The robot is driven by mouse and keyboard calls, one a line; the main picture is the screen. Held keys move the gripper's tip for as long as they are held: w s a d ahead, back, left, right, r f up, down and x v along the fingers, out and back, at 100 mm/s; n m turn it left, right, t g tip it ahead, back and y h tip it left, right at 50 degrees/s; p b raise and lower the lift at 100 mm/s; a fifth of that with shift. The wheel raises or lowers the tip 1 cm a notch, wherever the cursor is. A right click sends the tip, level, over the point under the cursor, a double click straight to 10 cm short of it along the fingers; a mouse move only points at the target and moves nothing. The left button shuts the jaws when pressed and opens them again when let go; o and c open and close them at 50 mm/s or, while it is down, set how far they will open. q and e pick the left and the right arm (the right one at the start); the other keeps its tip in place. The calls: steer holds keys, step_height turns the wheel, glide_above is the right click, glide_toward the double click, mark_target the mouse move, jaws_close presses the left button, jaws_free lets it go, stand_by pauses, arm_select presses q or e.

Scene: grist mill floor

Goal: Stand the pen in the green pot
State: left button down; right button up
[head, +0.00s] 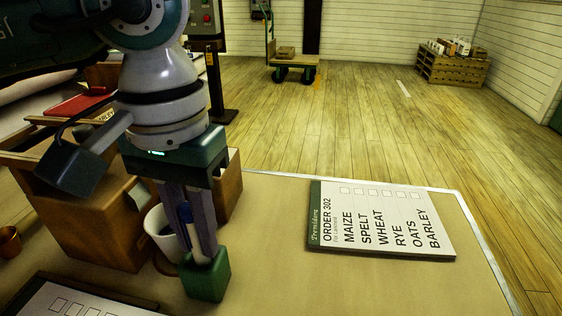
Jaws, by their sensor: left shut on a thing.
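The pen's lower part is hidden by the fingers and fingertips. A white pot (156,222) stands just behind and left of the fingers, partly covered by them. My right gripper is out of view.
An order board (375,222) lies flat on the right of the table (280,265). A wooden box (85,225) stands left of the gripper, and a copper cup (9,242) at the left edge. Another board (75,300) lies in front. Bare tabletop lies between gripper and order board.

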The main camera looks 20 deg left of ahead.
arm_select(q)
steer(key=shift+f, duration=0.15)
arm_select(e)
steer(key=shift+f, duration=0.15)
arm_select(q)
steer(key=c, duration=0.8)
jaws_free()
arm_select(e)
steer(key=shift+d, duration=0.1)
arm_select(q)
steer(key=shift+r, duration=0.3)
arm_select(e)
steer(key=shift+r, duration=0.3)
arm_select(q)
step_height(320, 180, up, 12)
steer(key=shift+f+p, duration=0.1)
steer(key=shift+p, duration=0.4)
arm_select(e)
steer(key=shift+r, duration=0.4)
